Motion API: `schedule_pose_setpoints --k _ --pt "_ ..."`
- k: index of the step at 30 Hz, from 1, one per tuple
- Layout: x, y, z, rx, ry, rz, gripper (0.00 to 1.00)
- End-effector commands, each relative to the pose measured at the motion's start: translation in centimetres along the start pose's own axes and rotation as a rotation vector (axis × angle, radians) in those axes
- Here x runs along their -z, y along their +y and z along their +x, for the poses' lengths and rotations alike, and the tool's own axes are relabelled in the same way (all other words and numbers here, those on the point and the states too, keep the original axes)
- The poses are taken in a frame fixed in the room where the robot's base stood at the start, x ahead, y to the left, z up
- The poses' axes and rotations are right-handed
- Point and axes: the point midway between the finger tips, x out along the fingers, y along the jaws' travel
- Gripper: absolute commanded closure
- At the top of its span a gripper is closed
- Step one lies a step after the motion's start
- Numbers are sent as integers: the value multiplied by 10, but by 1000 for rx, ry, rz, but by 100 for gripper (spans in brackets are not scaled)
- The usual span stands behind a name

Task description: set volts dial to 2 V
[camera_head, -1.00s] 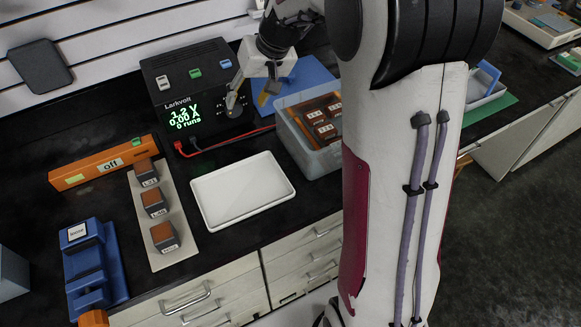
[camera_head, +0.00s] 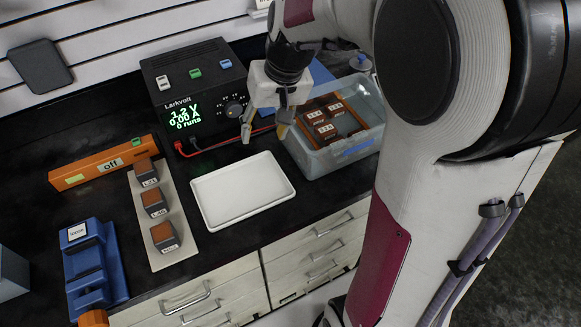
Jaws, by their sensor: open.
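The black Larkvolt power supply (camera_head: 160,85) stands at the back of the bench. Its green display (camera_head: 183,115) reads about 1.2 V, 0.00 A and 0 runs. The volts dial (camera_head: 234,109) is a dark knob on the right of its front face, with small marks around it too small to read. My gripper (camera_head: 263,136) is open, pointing down, in front and to the right of the dial, apart from it. Nothing shows between its fingers.
A white tray (camera_head: 205,212) lies in front. A clear bin (camera_head: 374,140) with labelled brown blocks stands right of my gripper. A strip (camera_head: 161,262) with three blocks, an orange bar (camera_head: 75,177) marked off and a blue vise (camera_head: 94,290) are at left. Red and black leads (camera_head: 222,141) run below the dial.

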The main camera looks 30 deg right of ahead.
Motion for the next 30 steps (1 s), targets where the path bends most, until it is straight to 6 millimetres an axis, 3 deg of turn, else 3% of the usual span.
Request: schedule_pose_setpoints --k 30 --pt "-82 -2 -43 -82 27 -39 54"
